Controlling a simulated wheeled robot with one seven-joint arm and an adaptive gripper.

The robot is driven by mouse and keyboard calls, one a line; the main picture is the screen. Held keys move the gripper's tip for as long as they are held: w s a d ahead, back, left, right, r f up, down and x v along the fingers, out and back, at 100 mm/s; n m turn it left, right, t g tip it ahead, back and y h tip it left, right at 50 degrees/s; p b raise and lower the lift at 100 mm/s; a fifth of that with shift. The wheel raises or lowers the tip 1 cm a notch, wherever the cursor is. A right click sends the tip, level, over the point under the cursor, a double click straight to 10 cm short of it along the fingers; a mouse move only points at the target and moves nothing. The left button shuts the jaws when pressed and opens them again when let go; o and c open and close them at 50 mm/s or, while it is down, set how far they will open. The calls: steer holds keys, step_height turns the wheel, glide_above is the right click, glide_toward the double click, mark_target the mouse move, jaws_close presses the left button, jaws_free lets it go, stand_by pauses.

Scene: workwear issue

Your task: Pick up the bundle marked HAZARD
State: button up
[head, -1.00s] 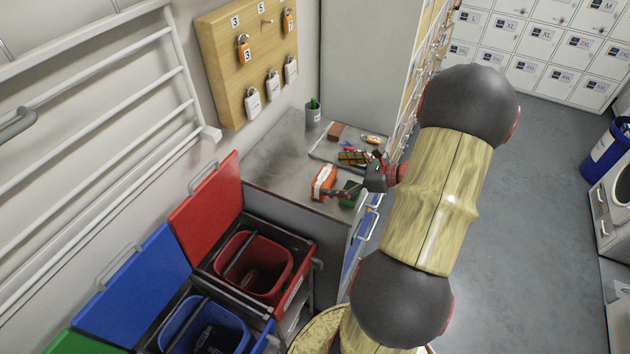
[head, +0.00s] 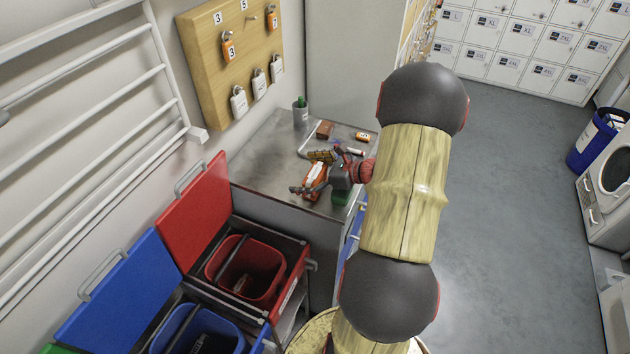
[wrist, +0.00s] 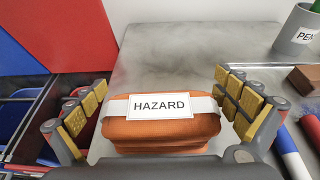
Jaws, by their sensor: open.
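The orange bundle (wrist: 160,132) has a white band and a white label reading HAZARD. It lies on the grey worktop (wrist: 190,60). In the wrist view it sits between the two open fingers of my gripper (wrist: 162,105), with the left finger close beside its left end and the right finger near its right end. I cannot tell whether either finger touches it. In the head view the bundle (head: 314,178) is partly hidden by my gripper (head: 314,188), which is over it.
A grey pen pot (head: 300,115), a brown block (head: 324,129) and a small orange item (head: 362,136) stand farther back on the worktop. Red (head: 248,268) and blue (head: 195,335) bins with raised lids stand in front. A padlock board (head: 235,65) hangs on the wall.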

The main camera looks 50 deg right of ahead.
steer(key=shift+c, duration=0.7)
steer(key=c, duration=1.1)
steer(key=shift+c, duration=0.5)
steer(key=shift+c, duration=0.2)
